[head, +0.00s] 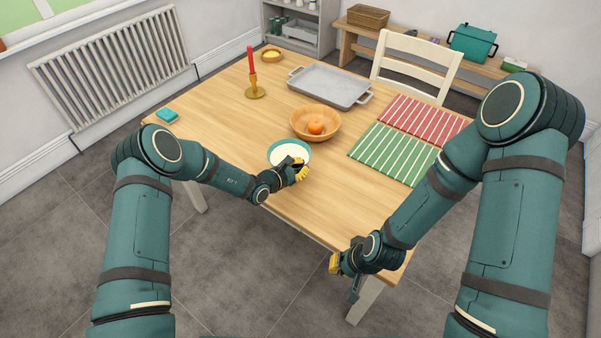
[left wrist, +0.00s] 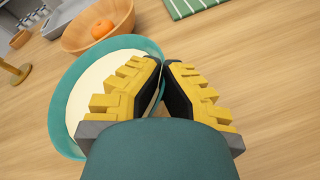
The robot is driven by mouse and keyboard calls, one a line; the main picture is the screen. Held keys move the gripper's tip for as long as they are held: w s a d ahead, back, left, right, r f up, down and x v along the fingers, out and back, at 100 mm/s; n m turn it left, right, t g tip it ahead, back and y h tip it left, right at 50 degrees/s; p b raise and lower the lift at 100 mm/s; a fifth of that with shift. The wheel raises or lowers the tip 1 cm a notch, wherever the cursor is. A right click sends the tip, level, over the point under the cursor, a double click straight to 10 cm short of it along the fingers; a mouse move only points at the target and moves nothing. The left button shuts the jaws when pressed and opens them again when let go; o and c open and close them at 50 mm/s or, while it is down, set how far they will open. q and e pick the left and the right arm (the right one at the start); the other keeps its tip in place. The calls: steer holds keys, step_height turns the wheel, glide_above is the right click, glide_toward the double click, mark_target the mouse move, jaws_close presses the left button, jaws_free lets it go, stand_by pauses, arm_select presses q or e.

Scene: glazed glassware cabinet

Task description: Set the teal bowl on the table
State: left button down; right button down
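The teal bowl (head: 289,153) with a cream inside is over the near part of the wooden table (head: 330,207), just in front of the wooden bowl. I cannot tell whether its base touches the tabletop. My left gripper (head: 300,171) is at the bowl's right rim. In the left wrist view the teal bowl (left wrist: 62,108) fills the left side, and the yellow-padded fingers of my left gripper (left wrist: 165,66) close on its rim, one inside and one outside. My right gripper (head: 336,264) is off the table's near edge, clear of the bowl; its finger opening is not clear.
A wooden bowl (head: 334,123) with an orange fruit stands right behind the teal bowl. A grey tray (head: 330,88), a red candle in a holder (head: 255,92), and green (head: 393,155) and red (head: 425,118) striped mats lie further away. The table's near right is clear.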

arm_select(q)
step_height(320, 180, down, 4)
steer(key=shift+r, duration=0.25)
steer(key=c, duration=1.1)
jaws_free()
steer(key=shift+c, duration=0.2)
